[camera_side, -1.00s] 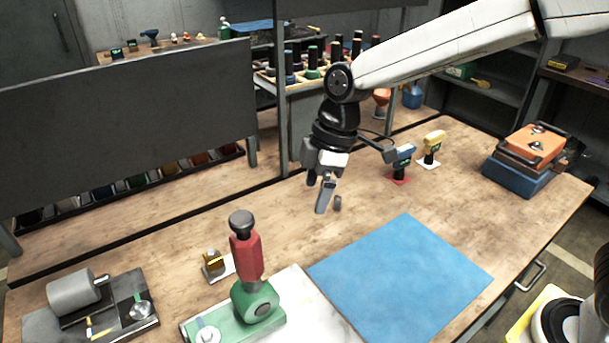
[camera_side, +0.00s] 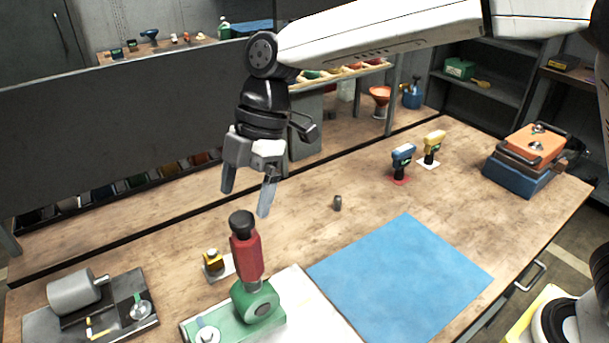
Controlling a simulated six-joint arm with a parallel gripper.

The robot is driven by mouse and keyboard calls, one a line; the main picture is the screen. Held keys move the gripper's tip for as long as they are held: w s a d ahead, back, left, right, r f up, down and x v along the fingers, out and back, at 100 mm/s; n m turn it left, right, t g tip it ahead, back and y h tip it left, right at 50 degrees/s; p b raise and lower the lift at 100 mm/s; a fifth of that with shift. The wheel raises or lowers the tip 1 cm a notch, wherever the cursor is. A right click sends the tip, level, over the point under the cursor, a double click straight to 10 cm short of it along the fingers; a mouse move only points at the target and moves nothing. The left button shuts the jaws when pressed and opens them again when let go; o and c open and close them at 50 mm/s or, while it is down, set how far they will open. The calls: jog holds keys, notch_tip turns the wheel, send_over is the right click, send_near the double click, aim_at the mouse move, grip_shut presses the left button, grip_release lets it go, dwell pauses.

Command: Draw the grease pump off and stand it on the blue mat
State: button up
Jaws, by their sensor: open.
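The grease pump (camera_side: 246,258), a red faceted body with a black knob on top, stands upright in a green round holder (camera_side: 256,301) on a green base. The blue mat (camera_side: 400,277) lies flat and bare on the bench to the right of it. My gripper (camera_side: 246,204) is open and empty, pointing down. Its fingertips appear just above the black knob, apart from it. How far they stand in front of or behind the pump I cannot tell.
A small dark peg (camera_side: 337,202) stands behind the mat. A yellow-topped piece (camera_side: 213,261) sits left of the pump, and a grey roller fixture (camera_side: 76,293) at far left. Blue (camera_side: 402,160) and yellow (camera_side: 433,146) drills and an orange-topped box (camera_side: 529,148) stand at the back right.

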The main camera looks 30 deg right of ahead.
aim_at(237, 219)
jog(key=shift+x, duration=3.35)
jog(key=shift+w, duration=0.1)
grip_shut()
jog(key=shift+r, duration=0.7)
jog(key=c, duration=0.9)
grip_release()
grip_shut()
